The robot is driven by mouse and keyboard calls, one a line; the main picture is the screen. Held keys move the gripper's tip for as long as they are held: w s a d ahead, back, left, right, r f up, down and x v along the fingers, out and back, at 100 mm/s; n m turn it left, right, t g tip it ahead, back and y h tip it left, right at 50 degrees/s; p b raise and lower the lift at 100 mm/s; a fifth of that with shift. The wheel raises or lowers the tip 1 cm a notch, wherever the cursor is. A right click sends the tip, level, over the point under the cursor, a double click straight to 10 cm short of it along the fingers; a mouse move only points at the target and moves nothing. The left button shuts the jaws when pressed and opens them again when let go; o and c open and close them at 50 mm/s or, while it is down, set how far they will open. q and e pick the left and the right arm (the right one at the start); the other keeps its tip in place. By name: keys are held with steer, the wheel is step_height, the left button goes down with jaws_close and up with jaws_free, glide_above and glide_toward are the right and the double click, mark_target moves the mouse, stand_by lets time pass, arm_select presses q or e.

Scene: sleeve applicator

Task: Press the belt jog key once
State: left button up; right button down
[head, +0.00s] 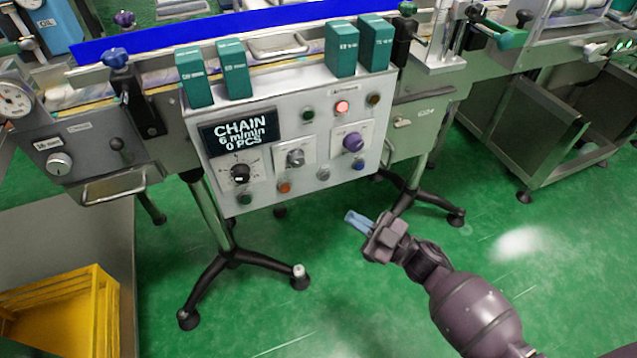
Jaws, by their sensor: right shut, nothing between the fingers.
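The control panel (262,180) is a pale grey box on the front of the conveyor, in the middle of the head view. Its bottom row holds a green key (245,198), an orange key (285,187), a grey-white key (323,174) and a blue key (358,164). Their labels are too small to read, so I cannot tell which is the belt jog key. My right gripper (352,217) is shut and empty. In the picture it sits below the blue key, apart from the panel. My left gripper is out of view.
The display (238,132) reads CHAIN, 6 m/min, 0 PCS. A red lamp (342,107) glows. Black, grey and purple knobs (353,142) stick out above the keys. Teal boxes (194,78) stand above the panel. A yellow crate (65,312) is at lower left.

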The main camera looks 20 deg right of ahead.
mark_target(325, 177)
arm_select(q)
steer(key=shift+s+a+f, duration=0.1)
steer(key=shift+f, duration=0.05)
arm_select(e)
steer(key=shift+w+a+f+n+g+y, duration=0.25)
steer(key=shift+a+n+g+y, duration=0.1)
steer(key=shift+n+g+y, duration=0.05)
arm_select(q)
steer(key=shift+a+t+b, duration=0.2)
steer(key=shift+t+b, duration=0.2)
steer(key=shift+b, duration=0.8)
arm_select(e)
steer(key=w, duration=0.8)
steer(key=shift+w+a, duration=0.15)
steer(key=shift+w, duration=0.25)
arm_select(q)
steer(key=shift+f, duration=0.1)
arm_select(e)
steer(key=shift+w, duration=0.15)
stand_by(0.6)
steer(key=shift+w, duration=0.25)
